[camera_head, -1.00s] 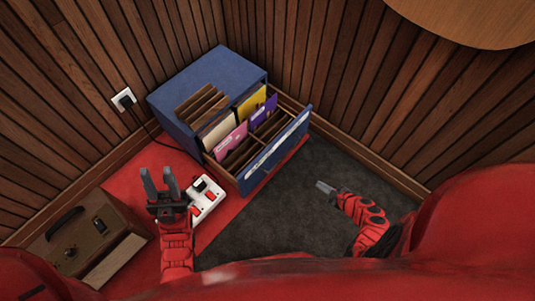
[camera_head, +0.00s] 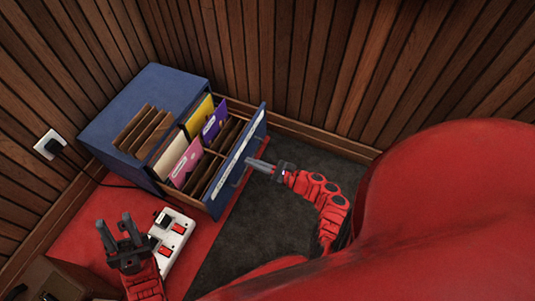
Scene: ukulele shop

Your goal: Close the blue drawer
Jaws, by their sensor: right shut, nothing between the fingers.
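The blue drawer (camera_head: 240,162) stands pulled out of a blue cabinet (camera_head: 150,85) in the corner. Upright folders and envelopes in yellow, purple, pink and cream fill it between wooden dividers. My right gripper (camera_head: 250,163) is shut and empty, with its tips at the outer face of the drawer front, near the handle; I cannot tell whether they touch. My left gripper (camera_head: 115,228) is open and empty, pointing up at the lower left, left of the power strip and apart from the drawer.
A white power strip (camera_head: 174,230) with red switches lies on the red floor area. A plug sits in a wall socket (camera_head: 48,145), with a black cable. A brown box (camera_head: 55,280) stands at the lower left. Grey carpet (camera_head: 265,225) is clear before the drawer.

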